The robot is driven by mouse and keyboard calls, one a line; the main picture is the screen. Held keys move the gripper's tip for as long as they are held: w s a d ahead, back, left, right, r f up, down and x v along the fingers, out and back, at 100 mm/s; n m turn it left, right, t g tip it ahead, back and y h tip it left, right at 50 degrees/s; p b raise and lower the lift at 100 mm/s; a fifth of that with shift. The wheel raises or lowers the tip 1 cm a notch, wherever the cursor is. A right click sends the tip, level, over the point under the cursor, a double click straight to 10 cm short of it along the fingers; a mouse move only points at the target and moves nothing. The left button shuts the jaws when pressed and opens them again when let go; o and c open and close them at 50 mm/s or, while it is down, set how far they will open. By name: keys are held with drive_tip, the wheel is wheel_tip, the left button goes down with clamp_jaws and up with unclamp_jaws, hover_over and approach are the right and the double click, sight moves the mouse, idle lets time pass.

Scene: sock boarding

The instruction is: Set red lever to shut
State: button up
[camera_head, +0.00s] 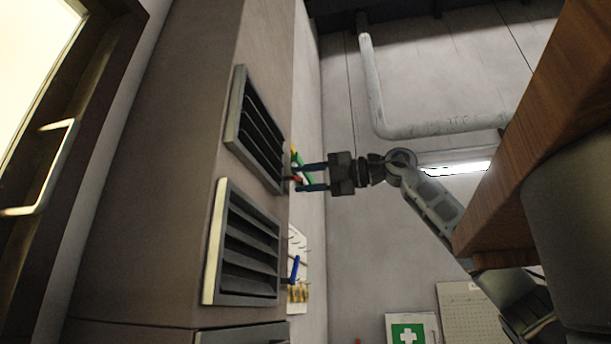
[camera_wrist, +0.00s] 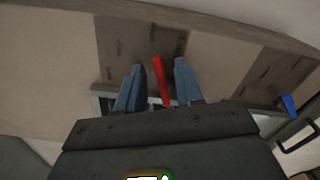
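The red lever (camera_wrist: 161,82) stands between the two blue fingers of my gripper (camera_wrist: 159,88) in the wrist view. The fingers are apart, with a gap on each side of the lever. In the head view my gripper (camera_head: 312,178) reaches left to the edge of the grey cabinet, and a small part of the red lever (camera_head: 296,179) shows between its fingers. The lever's base is hidden behind the cabinet edge. I cannot read which setting the lever is at.
A blue lever (camera_head: 295,269) is lower on the same side; it also shows at the right of the wrist view (camera_wrist: 288,104). Yellow and green parts (camera_head: 303,165) lie close behind my fingers. Louvred vents (camera_head: 246,245) cover the cabinet's near face. A wooden slab (camera_head: 545,120) is at right.

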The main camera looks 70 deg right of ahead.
drive_tip(key=shift+w, duration=0.15)
drive_tip(key=shift+c, duration=0.4)
clamp_jaws()
drive_tip(key=shift+a+r+n+b, duration=0.4)
drive_tip(key=shift+a+n, duration=0.25)
drive_tip(key=shift+n, duration=1.7)
drive_tip(key=shift+a+r+n+b, duration=0.25)
drive_tip(key=shift+a+r+n, duration=0.3)
drive_tip(key=shift+n, duration=1.75)
drive_tip(key=shift+a+r+n+b, duration=0.35)
drive_tip(key=shift+a+n, duration=0.4)
drive_tip(key=shift+n, duration=1.6)
